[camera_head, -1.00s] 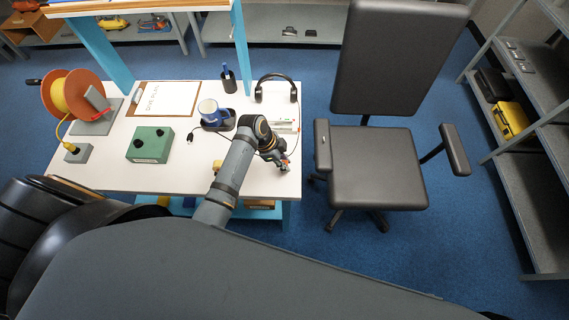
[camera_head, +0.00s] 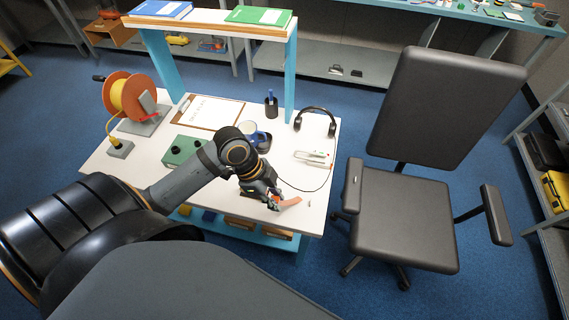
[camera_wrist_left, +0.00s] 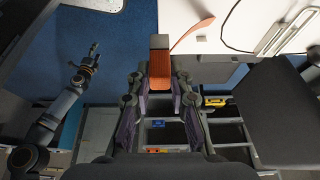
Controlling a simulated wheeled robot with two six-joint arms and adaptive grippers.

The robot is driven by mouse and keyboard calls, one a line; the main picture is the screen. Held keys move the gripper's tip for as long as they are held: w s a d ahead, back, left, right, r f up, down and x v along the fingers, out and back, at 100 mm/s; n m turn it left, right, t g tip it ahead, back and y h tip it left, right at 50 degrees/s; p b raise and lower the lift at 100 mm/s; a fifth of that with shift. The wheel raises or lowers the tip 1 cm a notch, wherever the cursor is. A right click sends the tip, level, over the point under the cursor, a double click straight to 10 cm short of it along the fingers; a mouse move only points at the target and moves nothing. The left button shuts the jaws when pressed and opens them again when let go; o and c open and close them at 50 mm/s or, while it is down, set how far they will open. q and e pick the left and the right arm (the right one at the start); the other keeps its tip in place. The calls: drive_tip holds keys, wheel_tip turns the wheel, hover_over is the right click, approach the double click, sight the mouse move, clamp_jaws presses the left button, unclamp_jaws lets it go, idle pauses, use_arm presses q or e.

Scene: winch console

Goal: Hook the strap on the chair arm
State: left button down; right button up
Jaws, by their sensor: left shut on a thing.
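My left gripper (camera_head: 268,197) is shut on an orange strap (camera_head: 289,203), above the front right part of the white table. In the left wrist view the strap (camera_wrist_left: 160,68) sits between the fingertips of my left gripper (camera_wrist_left: 160,84), and a thin curved strip of it (camera_wrist_left: 192,35) reaches up and right. The black chair stands right of the table. Its near chair arm (camera_head: 352,186) is right of the gripper, apart from the strap; its far arm (camera_head: 497,215) is farther right. My right gripper (camera_wrist_left: 90,60) shows small in the left wrist view; its finger opening is unclear.
A thin black cable runs near the gripper. Blue floor separates table and chair.

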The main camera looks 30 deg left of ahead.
use_arm(q)
drive_tip(key=shift+s+r, duration=0.15)
drive_tip(key=shift+s, duration=0.1)
drive_tip(key=shift+r, duration=0.15)
wheel_tip(320, 180, up, 4)
drive_tip(key=p, duration=0.4)
drive_tip(key=shift+f, duration=0.2)
idle(0.8)
